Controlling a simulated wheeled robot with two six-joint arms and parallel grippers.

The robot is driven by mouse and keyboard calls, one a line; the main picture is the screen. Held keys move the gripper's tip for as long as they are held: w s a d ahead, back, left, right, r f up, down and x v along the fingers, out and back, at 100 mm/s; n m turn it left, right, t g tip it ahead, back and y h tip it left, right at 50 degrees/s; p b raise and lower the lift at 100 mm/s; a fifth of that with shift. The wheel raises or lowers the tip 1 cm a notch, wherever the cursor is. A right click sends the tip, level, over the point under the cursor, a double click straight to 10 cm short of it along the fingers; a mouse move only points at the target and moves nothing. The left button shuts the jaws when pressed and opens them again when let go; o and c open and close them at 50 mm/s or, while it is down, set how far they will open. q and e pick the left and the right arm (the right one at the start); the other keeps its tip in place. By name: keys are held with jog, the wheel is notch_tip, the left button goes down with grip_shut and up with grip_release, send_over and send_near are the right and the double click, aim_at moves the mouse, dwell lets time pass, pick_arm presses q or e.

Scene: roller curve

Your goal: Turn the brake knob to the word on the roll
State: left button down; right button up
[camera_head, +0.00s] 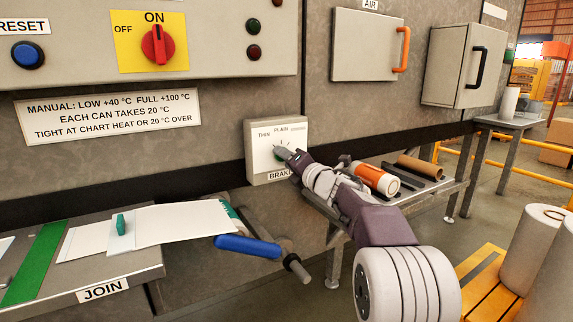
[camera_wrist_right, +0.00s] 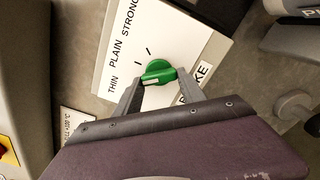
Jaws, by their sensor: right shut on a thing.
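The brake box (camera_head: 257,150) stands against the machine wall, with a white dial face marked THIN, PLAIN and STRONG in the right wrist view (camera_wrist_right: 185,40). Its green brake knob (camera_wrist_right: 157,71) has a pale mark on its left end, toward the THIN side. My right gripper (camera_wrist_right: 158,80) is shut on the knob, one finger on each side. In the head view my right gripper (camera_head: 286,156) covers most of the knob. An orange and white roll (camera_head: 375,178) lies on the rack behind my arm; I cannot read a word on it there. My left gripper is out of view.
A brown tube (camera_head: 420,167) lies on the rack beside the orange roll. A blue-handled part (camera_head: 247,246) sticks out below the box. A join table (camera_head: 120,275) with white sheets is at left. Large white rolls (camera_head: 530,245) stand at right.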

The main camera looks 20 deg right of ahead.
jog(key=shift+n, duration=0.4)
jog(key=o, duration=1.4)
jog(key=shift+c, duration=0.2)
jog(key=s+p, duration=0.1)
jog(key=s, duration=0.8)
jog(key=shift+d, duration=0.4)
